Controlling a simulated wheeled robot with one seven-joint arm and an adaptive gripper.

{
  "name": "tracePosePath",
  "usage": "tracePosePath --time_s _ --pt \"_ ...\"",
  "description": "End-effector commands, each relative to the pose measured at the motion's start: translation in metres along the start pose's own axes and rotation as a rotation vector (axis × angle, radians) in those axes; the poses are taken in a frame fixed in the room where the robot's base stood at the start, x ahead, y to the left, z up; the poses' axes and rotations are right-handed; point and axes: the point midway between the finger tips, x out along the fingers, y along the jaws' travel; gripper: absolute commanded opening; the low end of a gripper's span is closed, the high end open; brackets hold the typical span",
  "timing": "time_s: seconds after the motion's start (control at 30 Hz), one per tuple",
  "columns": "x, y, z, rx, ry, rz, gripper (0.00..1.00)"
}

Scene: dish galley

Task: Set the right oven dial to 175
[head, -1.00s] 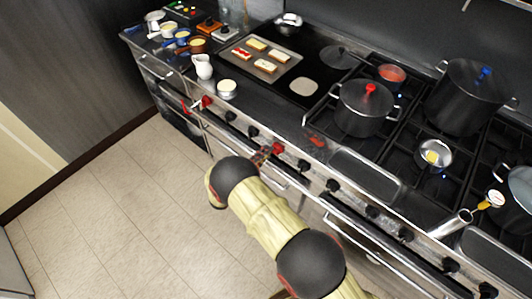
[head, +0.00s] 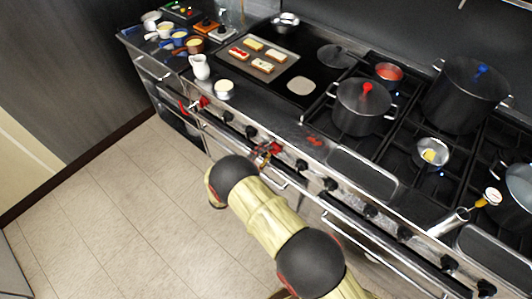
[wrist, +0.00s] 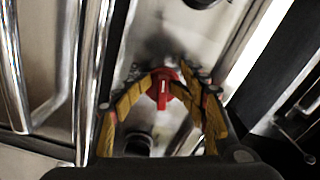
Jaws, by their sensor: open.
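A red oven dial (head: 273,148) sits on the steel front panel of the stove, just beyond the end of my arm in the head view. In the wrist view the red dial (wrist: 160,88) lies between the two yellow-brown fingers of my gripper (wrist: 164,82). The fingers stand apart on either side of it, and I cannot tell whether they touch it. Another red dial (head: 203,102) is farther left on the panel. The numbers on the dials are too small to read.
Black knobs (head: 302,165) line the panel on both sides of the red dial. A long steel rail (head: 345,235) runs below them. A white jug (head: 200,67) and a small bowl (head: 224,90) stand near the counter's front edge. The floor (head: 120,210) is clear.

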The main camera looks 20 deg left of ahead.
Motion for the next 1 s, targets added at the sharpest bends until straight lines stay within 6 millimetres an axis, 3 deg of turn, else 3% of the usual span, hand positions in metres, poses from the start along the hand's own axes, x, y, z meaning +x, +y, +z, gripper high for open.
tracePosePath --time_s 0.13,0.53,1.0 --pt "-0.001 -0.001 0.001 0.001 -0.003 -0.001 0.52" --pt "-0.011 -0.001 0.002 0.001 -0.006 -0.002 0.52" --pt "-0.098 -0.001 0.002 0.0 -0.007 -0.003 0.52"
